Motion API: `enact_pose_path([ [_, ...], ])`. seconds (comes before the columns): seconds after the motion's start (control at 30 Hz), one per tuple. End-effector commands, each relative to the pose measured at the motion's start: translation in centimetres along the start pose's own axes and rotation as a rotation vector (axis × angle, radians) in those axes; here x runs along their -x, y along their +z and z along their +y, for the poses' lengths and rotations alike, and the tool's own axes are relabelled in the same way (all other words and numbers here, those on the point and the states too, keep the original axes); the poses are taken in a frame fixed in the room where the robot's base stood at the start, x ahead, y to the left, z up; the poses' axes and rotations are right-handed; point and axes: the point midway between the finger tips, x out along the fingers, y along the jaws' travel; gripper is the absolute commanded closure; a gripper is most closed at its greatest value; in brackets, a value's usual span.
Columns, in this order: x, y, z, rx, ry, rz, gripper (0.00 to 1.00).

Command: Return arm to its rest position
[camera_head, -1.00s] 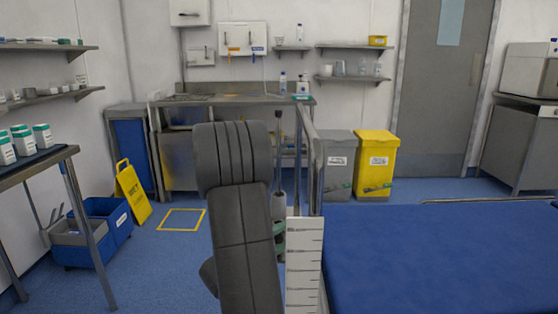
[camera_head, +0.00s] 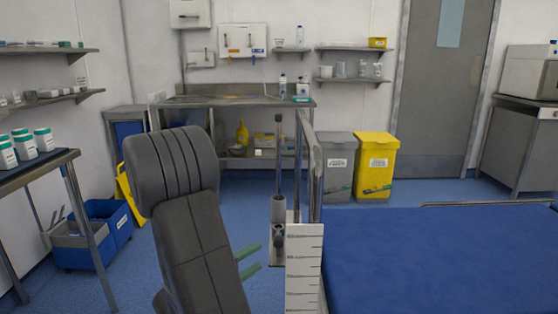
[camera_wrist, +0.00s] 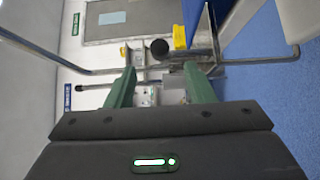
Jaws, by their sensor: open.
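My arm rises at the lower middle of the head view, tilted to the left, with dark grey padded links.
A white ruled panel (camera_head: 303,270) stands right of the fingers. A grey bin (camera_head: 338,172) and a yellow bin (camera_head: 375,170) stand behind. A side table (camera_head: 35,170) with several white bottles and blue crates (camera_head: 108,222) are at left. Some blue floor is clear.

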Motion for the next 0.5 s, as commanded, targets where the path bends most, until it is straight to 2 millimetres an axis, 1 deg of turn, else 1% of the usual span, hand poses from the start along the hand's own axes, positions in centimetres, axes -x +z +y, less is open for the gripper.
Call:
enact_pose_path([
  [0.03,0.7,-0.1,0.1,0.001,0.000,0.004,0.52],
  [0.27,2.8,0.0,0.1,0.000,0.000,0.003,0.52],
  [0.3,2.0,0.1,-0.1,-0.001,0.000,-0.005,0.52],
  [0.5,-0.1,0.1,-0.1,-0.001,0.000,-0.005,0.52],
])
